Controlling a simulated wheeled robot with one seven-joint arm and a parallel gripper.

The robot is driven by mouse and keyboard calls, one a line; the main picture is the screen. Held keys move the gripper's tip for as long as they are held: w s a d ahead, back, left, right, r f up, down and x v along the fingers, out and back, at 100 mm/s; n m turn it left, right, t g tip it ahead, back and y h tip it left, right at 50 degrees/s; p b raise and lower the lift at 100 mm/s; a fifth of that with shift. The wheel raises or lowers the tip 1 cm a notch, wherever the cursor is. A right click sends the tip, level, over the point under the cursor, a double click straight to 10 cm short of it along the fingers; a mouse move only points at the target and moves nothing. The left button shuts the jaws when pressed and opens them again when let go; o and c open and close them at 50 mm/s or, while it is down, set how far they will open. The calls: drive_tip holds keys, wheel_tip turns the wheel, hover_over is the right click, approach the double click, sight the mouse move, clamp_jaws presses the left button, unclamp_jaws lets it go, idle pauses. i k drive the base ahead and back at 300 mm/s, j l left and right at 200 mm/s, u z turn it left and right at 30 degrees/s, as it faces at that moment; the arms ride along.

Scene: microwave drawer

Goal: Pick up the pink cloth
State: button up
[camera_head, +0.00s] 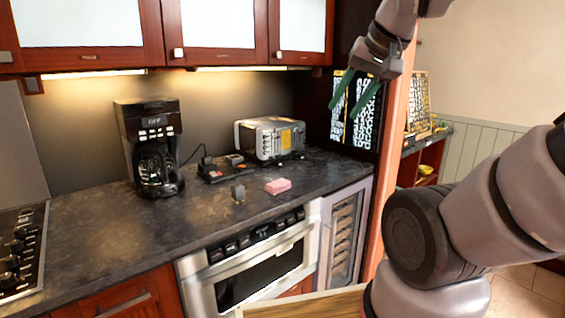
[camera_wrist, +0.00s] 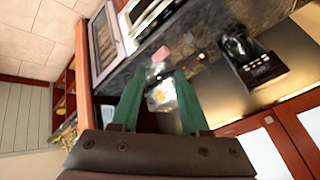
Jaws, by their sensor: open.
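The pink cloth (camera_head: 278,186) is a small folded block lying on the dark countertop (camera_head: 110,235), near the front edge. It also shows small in the wrist view (camera_wrist: 161,54), beyond the fingertips. My gripper (camera_head: 354,98) has green fingers, spread apart with nothing between them. It is high up at the right, well above the counter and to the right of the cloth. In the wrist view the gripper (camera_wrist: 158,82) points towards the counter with the toaster between and beyond its fingers.
A silver toaster (camera_head: 270,138) stands behind the cloth. A black coffee maker (camera_head: 150,148) stands to the left, and a dark tray with small items (camera_head: 222,170) lies between. A small grey object (camera_head: 238,192) is left of the cloth. Wall cabinets (camera_head: 215,30) hang above the counter.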

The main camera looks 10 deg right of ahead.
sight(277, 186)
drive_tip(key=i+l, duration=0.2)
drive_tip(key=i, duration=0.15)
drive_tip(key=i+l+z, duration=0.1)
drive_tip(key=i, duration=0.25)
drive_tip(key=i+l+z, duration=0.1)
drive_tip(key=i, duration=0.3)
drive_tip(key=l, duration=0.1)
